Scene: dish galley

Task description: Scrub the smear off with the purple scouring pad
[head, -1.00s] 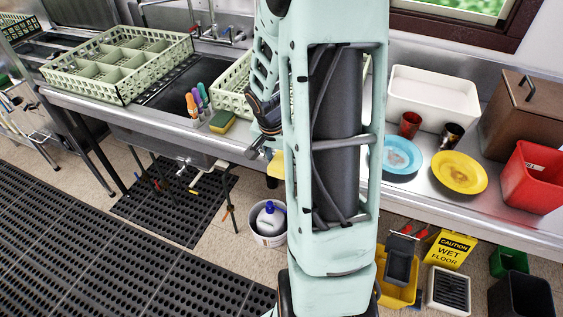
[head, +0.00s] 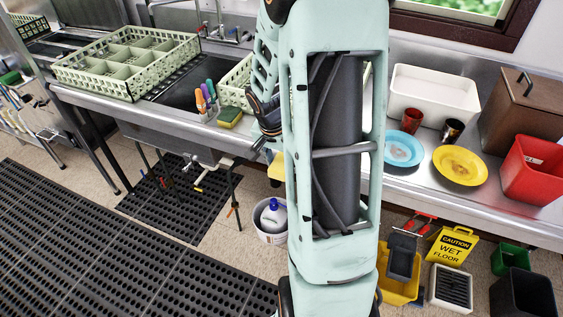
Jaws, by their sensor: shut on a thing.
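My gripper does not show in the head view; my own arm stands upright across the middle and hides what is behind it. I see no purple scouring pad. A blue plate (head: 402,150) lies on the steel counter just right of my arm, with a whitish smear (head: 399,153) on its middle. A yellow plate (head: 461,166) lies to its right, with a brownish mark on it.
Behind the plates stand a red cup (head: 411,120), a dark cup (head: 452,131) and a white tub (head: 433,92). A red bin (head: 533,170) is at the right. Left of my arm are a yellow-green sponge (head: 229,117), a green rack (head: 127,60) and the sink (head: 190,88).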

